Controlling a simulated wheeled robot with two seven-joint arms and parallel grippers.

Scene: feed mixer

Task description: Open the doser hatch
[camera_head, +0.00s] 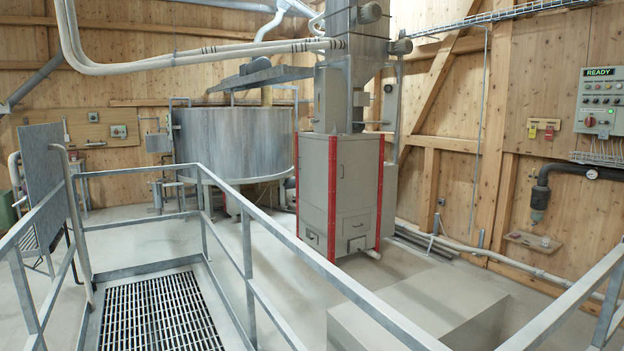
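A tall grey cabinet (345,185) with red corner posts stands right of the middle, beyond the railing. No label shows which part is the doser hatch. The cabinet's front panel is shut, and small shut flaps with handles (356,243) sit low on its sides. A narrower grey housing (331,98) rises from the cabinet's top, with a shut-looking panel on its front. Neither of my grippers is in view.
Grey metal railings (245,235) enclose a walkway with a floor grate (160,312), between me and the cabinet. A round tank (235,140) stands behind. A pale block (415,300) lies front right. A control panel (601,101) reading READY hangs on the right wall.

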